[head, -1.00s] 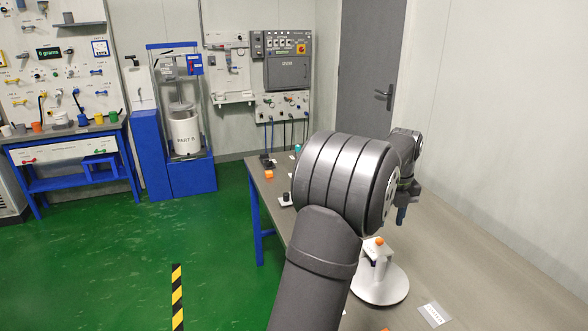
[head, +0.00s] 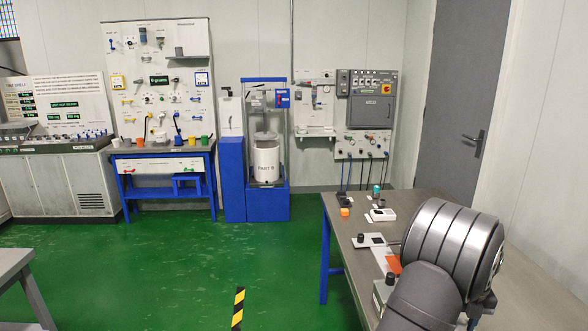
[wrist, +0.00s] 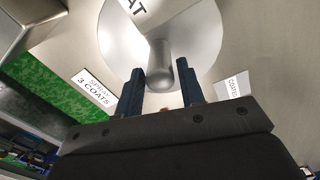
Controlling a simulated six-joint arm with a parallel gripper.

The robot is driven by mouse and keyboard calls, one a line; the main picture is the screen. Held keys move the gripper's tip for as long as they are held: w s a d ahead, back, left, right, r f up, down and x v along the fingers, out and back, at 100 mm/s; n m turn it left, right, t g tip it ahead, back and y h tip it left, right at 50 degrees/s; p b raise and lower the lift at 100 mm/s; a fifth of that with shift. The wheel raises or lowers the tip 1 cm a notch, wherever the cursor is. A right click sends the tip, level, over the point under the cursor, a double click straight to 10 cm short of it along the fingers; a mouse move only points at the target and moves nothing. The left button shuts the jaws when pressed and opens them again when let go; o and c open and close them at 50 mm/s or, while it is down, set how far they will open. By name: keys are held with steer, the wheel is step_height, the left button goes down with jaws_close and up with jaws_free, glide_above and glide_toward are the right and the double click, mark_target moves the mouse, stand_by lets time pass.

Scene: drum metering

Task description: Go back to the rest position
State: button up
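My gripper (wrist: 159,66) shows in the wrist view with its two dark blue fingers apart. No held thing is visible between them. A round pale disc (wrist: 115,42) with a short grey post (wrist: 160,74) lies beyond the fingertips; I cannot tell the distance. In the head view, my arm is at the lower right over the grey workbench (head: 425,203), and the gripper is mostly hidden behind it.
A "Part B" drum (head: 265,163) stands in a blue press at the back. The green floor (head: 170,270) is open. A "spray 3 coats" label (wrist: 95,90) lies left in the wrist view.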

steer(key=shift+f, duration=1.35)
step_height(320, 180, up, 18)
step_height(320, 180, down, 18)
steer(key=shift+r, duration=0.25)
steer(key=shift+f, duration=0.3)
steer(key=n, duration=0.5)
steer(key=shift+r, duration=0.1)
steer(key=n, duration=0.4)
